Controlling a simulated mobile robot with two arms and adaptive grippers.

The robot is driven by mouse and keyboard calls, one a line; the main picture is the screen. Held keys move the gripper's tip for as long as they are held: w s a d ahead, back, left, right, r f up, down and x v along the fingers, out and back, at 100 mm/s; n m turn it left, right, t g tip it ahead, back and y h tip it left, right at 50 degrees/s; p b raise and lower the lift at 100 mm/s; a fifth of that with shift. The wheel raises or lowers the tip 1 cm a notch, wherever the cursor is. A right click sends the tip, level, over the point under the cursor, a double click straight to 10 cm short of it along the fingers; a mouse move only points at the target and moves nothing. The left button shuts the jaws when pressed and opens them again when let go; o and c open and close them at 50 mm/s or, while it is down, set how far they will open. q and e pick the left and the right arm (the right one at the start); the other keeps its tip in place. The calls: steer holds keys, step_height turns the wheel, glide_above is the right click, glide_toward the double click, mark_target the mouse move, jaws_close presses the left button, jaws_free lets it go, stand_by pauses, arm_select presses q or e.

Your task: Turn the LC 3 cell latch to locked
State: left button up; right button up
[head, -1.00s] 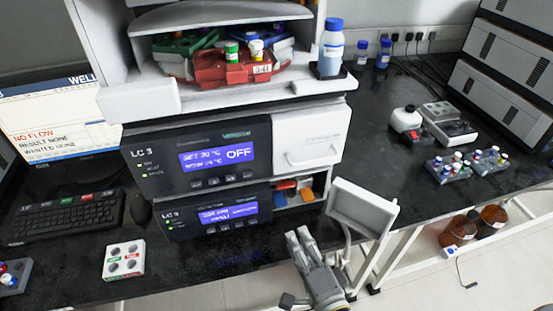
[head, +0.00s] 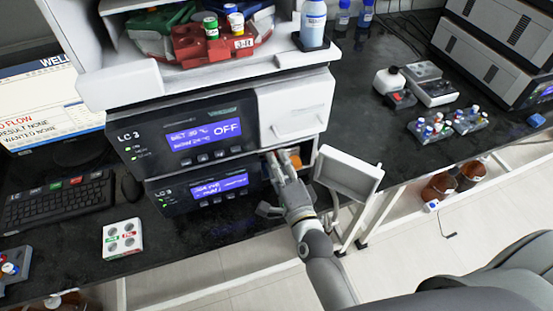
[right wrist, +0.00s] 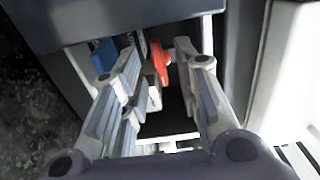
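The LC 3 stack has an upper module (head: 185,140) whose display reads OFF and a lower module (head: 205,187) with an open compartment at its right. My right gripper (head: 279,168) reaches into that compartment. In the right wrist view my right gripper (right wrist: 158,62) is open. A red lever-like part (right wrist: 160,64), which may be the cell latch, shows between and beyond its fingers; contact cannot be told. A blue part (right wrist: 103,52) is left of it, partly behind a finger. An orange-red part (head: 292,161) shows beside the gripper in the head view. My left gripper is not in view.
The compartment's white door (head: 348,174) hangs open just right of my right arm. A white closed panel (head: 295,116) is above the compartment. A small white block with round wells (head: 122,239) lies on the dark bench at left. Vial racks (head: 432,128) stand at right.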

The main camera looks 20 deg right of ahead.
steer(key=shift+w, duration=0.6)
jaws_close()
